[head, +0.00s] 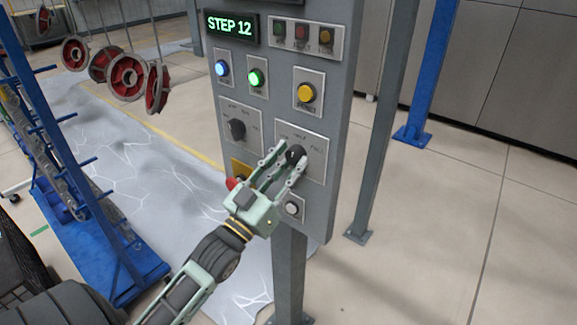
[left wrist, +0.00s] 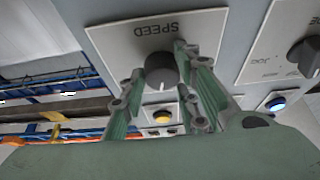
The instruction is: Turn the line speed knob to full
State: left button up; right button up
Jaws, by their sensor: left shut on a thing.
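The line speed knob (head: 296,155) is a dark round knob on a light plate at the right of the grey control panel. In the left wrist view the knob (left wrist: 160,69) sits by the word SPEED, which appears upside down. A pale pointer mark on it faces the bottom of that picture, away from the word. My left gripper (head: 289,160) is shut on the knob, with a pale green finger on either side. The fingers partly hide the plate and its markings. My right gripper is in neither view.
On the panel are a second dark knob (head: 236,130), a lit blue button (head: 222,68), a lit green button (head: 255,77), a yellow button (head: 306,92) and a STEP 12 display (head: 231,27). A blue rack (head: 85,215) and hanging red wheels (head: 126,77) stand left.

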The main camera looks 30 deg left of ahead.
pick_arm(q)
jog(key=m+h, duration=0.2)
jog(key=m, duration=0.2)
jog(key=m+g+h, duration=0.1)
jog(key=m, duration=0.2)
jog(key=shift+a+h, duration=0.1)
jog(key=shift+h, duration=0.3)
jog(key=m, duration=0.2)
jog(key=m+g+h+p, duration=0.1)
jog(key=m, duration=0.1)
jog(key=shift+a+h, duration=0.1)
jog(key=shift+h, duration=0.2)
jog(key=shift+f+m+g, duration=0.1)
jog(key=shift+m+g, duration=0.2)
jog(key=shift+m, duration=0.3)
jog(key=shift+f, duration=0.15)
jog(key=o, duration=0.8)
jog(key=shift+o, duration=1.1)
